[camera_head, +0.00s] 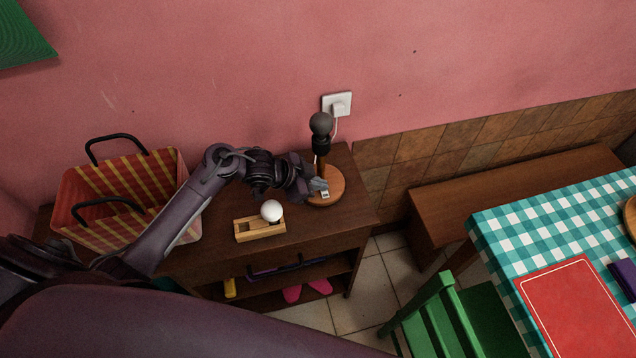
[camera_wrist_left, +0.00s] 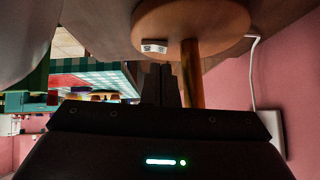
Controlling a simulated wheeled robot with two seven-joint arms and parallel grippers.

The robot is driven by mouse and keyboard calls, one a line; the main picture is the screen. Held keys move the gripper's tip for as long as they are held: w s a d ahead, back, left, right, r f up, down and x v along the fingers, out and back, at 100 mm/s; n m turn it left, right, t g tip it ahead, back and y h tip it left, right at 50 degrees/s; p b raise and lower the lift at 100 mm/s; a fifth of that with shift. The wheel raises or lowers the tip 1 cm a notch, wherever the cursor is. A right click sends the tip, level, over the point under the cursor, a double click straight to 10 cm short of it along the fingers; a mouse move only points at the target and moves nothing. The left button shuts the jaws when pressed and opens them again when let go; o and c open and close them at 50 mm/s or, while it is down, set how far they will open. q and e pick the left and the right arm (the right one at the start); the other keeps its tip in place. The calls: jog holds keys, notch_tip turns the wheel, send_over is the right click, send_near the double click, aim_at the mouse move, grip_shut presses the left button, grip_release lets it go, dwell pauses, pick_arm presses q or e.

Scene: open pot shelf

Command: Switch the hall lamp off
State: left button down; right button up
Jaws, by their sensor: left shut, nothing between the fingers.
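The hall lamp has a round wooden base (camera_head: 333,190), a wooden stem and a dark grey bulb (camera_head: 321,123) that shows no glow. It stands upright on the dark wooden shelf near the wall. A small pale switch (camera_head: 325,194) sits on the base's front edge; it also shows in the left wrist view (camera_wrist_left: 154,46). My left gripper (camera_head: 318,185) is shut and empty, its tips close to the switch and beside the stem (camera_wrist_left: 192,75). I cannot tell whether they touch the switch. My right gripper is not in view.
A wooden holder (camera_head: 260,230) with a white ball (camera_head: 271,210) stands left of the lamp. A striped basket (camera_head: 120,195) is at the shelf's left. The lamp's cord runs to a wall socket (camera_head: 337,104). A bench (camera_head: 510,195), green chair (camera_head: 450,315) and checked table (camera_head: 550,220) lie right.

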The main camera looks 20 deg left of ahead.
pick_arm(q)
jog(key=shift+a+f, duration=0.1)
jog(key=shift+f, duration=0.5)
jog(key=shift+f, duration=0.25)
jog(key=shift+s, duration=0.1)
jog(key=shift+s+d+p, duration=0.25)
jog(key=shift+s+p, duration=0.15)
jog(key=shift+p, duration=0.05)
jog(key=shift+s+d+f, duration=0.1)
jog(key=shift+s+d, duration=0.1)
jog(key=shift+s, duration=0.1)
